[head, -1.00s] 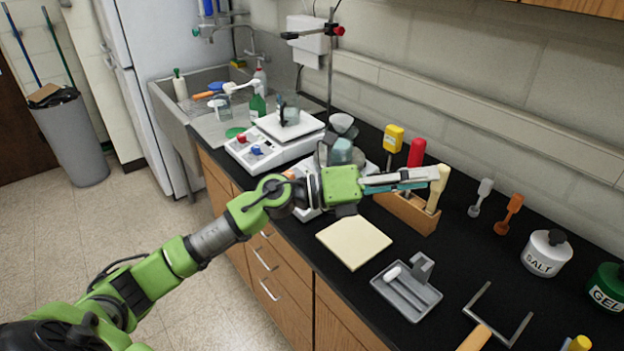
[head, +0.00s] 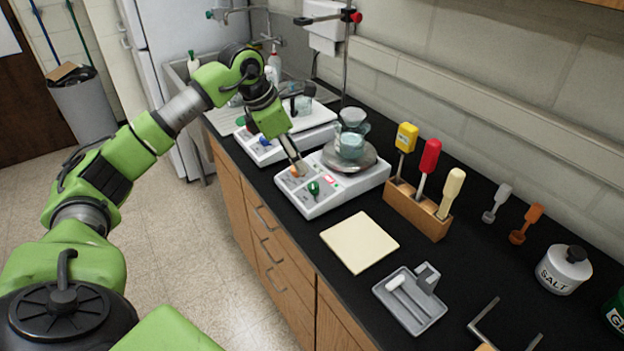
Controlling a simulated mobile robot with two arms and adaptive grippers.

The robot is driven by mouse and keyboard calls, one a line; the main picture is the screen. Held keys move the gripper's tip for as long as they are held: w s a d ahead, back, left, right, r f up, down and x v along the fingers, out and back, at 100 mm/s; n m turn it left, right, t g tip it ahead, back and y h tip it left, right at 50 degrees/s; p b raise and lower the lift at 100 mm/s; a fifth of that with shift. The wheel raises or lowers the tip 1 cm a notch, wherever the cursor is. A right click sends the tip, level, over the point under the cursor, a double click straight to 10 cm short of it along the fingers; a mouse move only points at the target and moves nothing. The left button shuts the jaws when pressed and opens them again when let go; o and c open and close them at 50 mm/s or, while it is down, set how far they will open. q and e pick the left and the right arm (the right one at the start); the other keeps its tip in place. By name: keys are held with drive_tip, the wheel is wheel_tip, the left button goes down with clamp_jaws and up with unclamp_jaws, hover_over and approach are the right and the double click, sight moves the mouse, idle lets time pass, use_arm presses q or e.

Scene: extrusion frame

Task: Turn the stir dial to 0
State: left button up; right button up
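A white stirring hotplate (head: 352,192) stands on the black counter, with a glass beaker (head: 350,146) on its round plate. Its sloped front panel carries an orange dial (head: 297,173) and a green dial (head: 314,188), with a small red-lit display between them. The labels are too small to read, so I cannot tell which is the stir dial. My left gripper (head: 299,165) points down at the orange dial, its fingertips at or just above it. The fingers look close together and partly hide the dial; whether they grip it is unclear. My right gripper is out of view.
A second white device (head: 268,153) with red and blue dials stands behind my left gripper, near the sink. To the right are a wooden block (head: 418,212) of coloured-handled tools, a cream pad (head: 360,242) and a grey tray (head: 411,300). A stand rod rises behind the hotplate.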

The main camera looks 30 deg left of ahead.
sight(312, 184)
use_arm(q)
drive_tip(key=p+x, duration=0.2)
drive_tip(key=x, duration=0.7)
drive_tip(key=shift+w+d+f+p, duration=0.1)
drive_tip(key=shift+f+p, duration=0.1)
drive_tip(key=shift+p, duration=0.15)
drive_tip(key=shift+w+f, duration=0.2)
drive_tip(key=shift+f, duration=0.3)
drive_tip(key=shift+d, duration=0.1)
clamp_jaws()
